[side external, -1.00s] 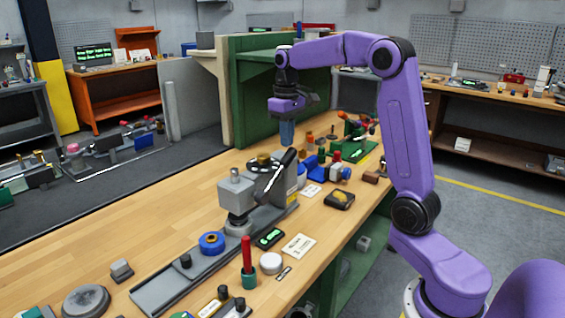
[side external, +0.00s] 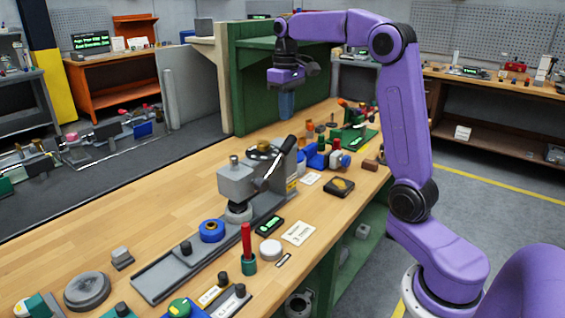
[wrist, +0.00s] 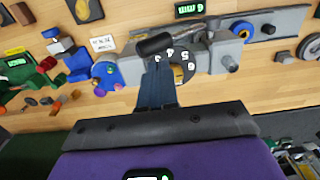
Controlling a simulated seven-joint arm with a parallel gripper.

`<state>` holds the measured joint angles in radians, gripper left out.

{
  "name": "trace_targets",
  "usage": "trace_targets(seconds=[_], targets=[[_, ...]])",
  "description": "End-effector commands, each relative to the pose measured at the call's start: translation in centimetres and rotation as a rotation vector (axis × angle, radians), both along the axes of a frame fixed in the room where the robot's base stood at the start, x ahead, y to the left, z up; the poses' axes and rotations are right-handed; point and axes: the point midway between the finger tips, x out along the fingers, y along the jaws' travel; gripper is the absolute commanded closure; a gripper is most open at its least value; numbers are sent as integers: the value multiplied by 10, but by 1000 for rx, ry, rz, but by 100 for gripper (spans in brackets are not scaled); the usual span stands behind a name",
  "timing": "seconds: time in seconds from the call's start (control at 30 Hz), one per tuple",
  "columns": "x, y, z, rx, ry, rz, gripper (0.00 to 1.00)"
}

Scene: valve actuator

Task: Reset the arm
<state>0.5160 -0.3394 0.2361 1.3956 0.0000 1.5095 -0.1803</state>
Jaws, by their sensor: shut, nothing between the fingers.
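The grey valve actuator (side external: 237,181) stands on a rail plate on the bench, with a black lever handle (side external: 272,171) tilted upward at its side. A round dial (side external: 263,149) sits on its top. In the wrist view, the lever handle (wrist: 155,44) lies above the numbered dial (wrist: 181,72), and the fingers hide part of the dial. My gripper (side external: 286,114) is above the bench, apart from the actuator, pointing down. Its blue fingers are together and empty; they also show in the wrist view (wrist: 157,75).
A blue ring (side external: 212,231), a red-handled tool in a green holder (side external: 248,255) and a white disc (side external: 270,250) lie near the rail. Several small parts crowd the bench's far right. A green partition (side external: 255,105) stands behind my gripper. The bench's left side (side external: 150,205) is mostly clear.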

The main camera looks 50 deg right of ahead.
Motion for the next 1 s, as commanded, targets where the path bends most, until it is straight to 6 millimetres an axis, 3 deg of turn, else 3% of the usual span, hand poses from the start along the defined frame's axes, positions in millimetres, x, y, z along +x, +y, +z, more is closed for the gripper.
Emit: trace_targets(seconds=[0.13, 0.23, 0.47, 0.73, 1.0], targets=[[-6, 22, -5, 0, 1, 57, 100], [-16, 51, -12, 0, -1, 134, 100], [-59, 118, -35, 1, -7, 337, 100], [-131, 173, -64, 4, -13, 575, 100], [-215, 196, -96, 9, -19, 813, 100]])
